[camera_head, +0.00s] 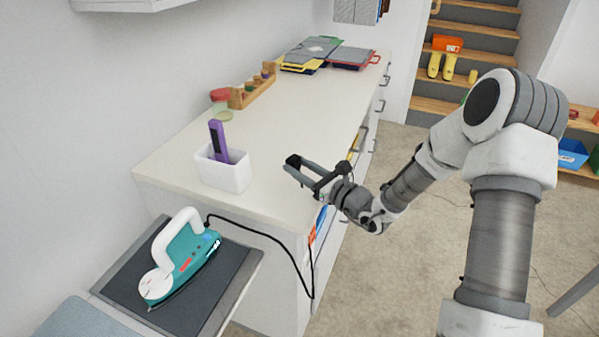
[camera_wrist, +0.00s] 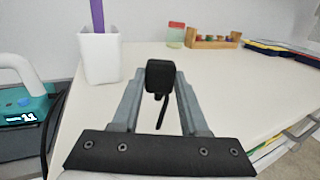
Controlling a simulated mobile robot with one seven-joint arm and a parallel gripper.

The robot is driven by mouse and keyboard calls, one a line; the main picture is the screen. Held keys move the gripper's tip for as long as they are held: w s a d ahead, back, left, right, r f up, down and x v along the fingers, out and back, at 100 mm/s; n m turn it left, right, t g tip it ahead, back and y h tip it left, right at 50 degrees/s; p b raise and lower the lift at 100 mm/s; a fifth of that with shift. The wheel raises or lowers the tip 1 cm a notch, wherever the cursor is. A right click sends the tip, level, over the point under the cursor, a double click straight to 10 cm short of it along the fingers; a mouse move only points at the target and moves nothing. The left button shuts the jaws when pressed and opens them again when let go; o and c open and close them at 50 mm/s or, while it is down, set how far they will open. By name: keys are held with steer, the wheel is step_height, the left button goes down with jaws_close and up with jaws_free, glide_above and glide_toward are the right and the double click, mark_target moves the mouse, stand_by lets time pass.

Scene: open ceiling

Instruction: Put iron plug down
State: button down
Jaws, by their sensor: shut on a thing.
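My gripper (camera_head: 291,166) is over the right part of the white countertop (camera_head: 290,110), near its front edge. In the wrist view my gripper (camera_wrist: 158,92) is shut on the black iron plug (camera_wrist: 160,76), with a short length of cord hanging below it. The plug (camera_head: 293,160) also shows as a dark block at the fingertips in the head view. I cannot tell whether it touches the countertop. The teal and white iron (camera_head: 182,257) rests on a dark grey board at lower left, and its black cord (camera_head: 275,239) loops down past the counter's end.
A white cup (camera_head: 223,172) holding a purple object stands left of my gripper. A red-lidded jar (camera_head: 220,104) and a wooden rack (camera_head: 252,90) stand farther back, with stacked folders (camera_head: 325,53) at the far end. The middle of the counter is clear.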

steer(key=shift+f, duration=0.55)
steer(key=shift+f+b, duration=0.45)
steer(key=shift+f, duration=0.1)
steer(key=shift+c, duration=2.1)
jaws_free()
